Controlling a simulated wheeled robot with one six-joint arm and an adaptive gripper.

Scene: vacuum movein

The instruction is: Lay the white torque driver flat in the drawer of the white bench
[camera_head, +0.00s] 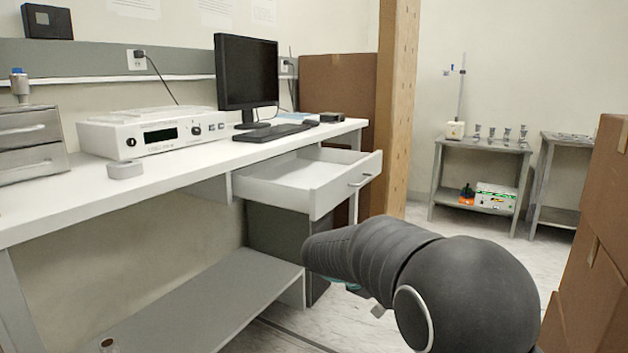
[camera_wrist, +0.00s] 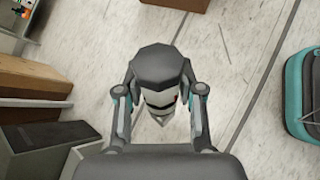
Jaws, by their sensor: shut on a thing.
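The white bench (camera_head: 190,180) runs along the left wall in the head view. Its drawer (camera_head: 345,184) is pulled open under the right end of the top, and the visible inside looks empty. In the wrist view my gripper (camera_wrist: 160,103) is shut on the torque driver (camera_wrist: 158,66), whose dark grey faceted end and pale body show between the fingers. The driver is held above the floor. In the head view my arm hides most of the gripper and the driver, in front of and below the drawer.
A monitor (camera_head: 246,72), keyboard (camera_head: 275,132) and white instrument (camera_head: 150,131) stand on the bench top. A lower shelf (camera_head: 205,305) runs beneath. A wooden post (camera_head: 394,110) rises beyond the drawer. Stacked cardboard boxes (camera_head: 590,250) stand at the right.

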